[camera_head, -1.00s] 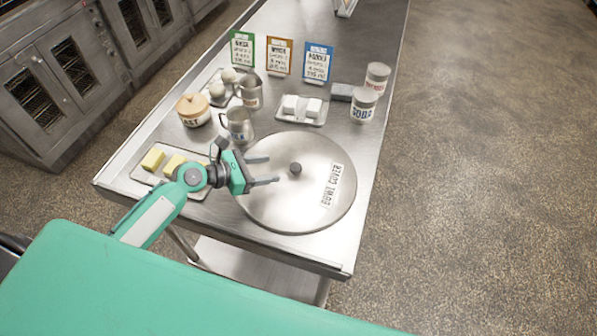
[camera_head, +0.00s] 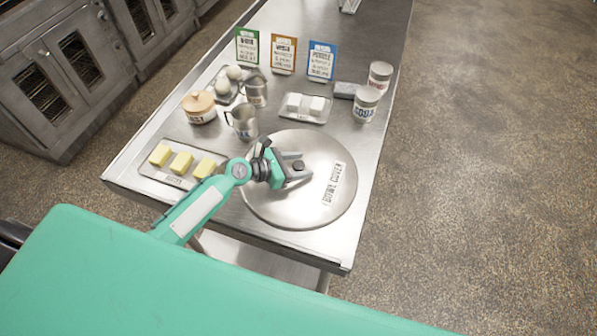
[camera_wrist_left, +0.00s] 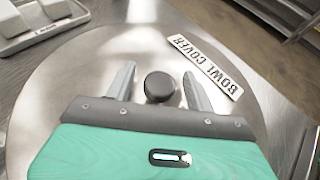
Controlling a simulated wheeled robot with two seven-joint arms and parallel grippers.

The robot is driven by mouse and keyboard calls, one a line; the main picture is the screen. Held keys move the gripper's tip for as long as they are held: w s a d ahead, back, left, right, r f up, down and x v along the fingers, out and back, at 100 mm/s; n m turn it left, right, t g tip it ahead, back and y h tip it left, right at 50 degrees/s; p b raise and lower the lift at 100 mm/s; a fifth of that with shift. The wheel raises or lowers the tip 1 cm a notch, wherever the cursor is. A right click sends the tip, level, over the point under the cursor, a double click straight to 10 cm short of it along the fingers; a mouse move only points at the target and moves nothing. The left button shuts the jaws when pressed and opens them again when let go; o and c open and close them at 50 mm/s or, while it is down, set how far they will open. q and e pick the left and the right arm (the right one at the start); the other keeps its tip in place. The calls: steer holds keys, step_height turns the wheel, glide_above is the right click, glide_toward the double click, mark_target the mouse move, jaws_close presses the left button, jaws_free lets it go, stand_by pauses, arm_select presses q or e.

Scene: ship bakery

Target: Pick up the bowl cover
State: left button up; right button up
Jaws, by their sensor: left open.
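The bowl cover (camera_head: 318,205) is a large round steel lid lying flat on the steel table, with a white "BOWL COVER" label. It also fills much of the left wrist view (camera_wrist_left: 75,85). Its dark round knob (camera_wrist_left: 159,87) stands at the middle. My left gripper (camera_head: 300,171) is over the lid at the knob. In the left wrist view, its two grey fingers (camera_wrist_left: 158,88) are open, one on each side of the knob, with a gap on both sides. Their height against the knob is hard to tell. My right gripper is not in view.
A tray of butter blocks (camera_head: 160,178) lies left of the lid. Metal jugs (camera_head: 243,122), a lidded pot (camera_head: 199,107), a white tray (camera_head: 306,114), and labelled tins (camera_head: 365,104) stand behind it. Three recipe cards (camera_head: 283,56) stand farther back.

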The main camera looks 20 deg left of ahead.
arm_select(q)
jaws_close()
steer(key=shift+r, duration=0.2)
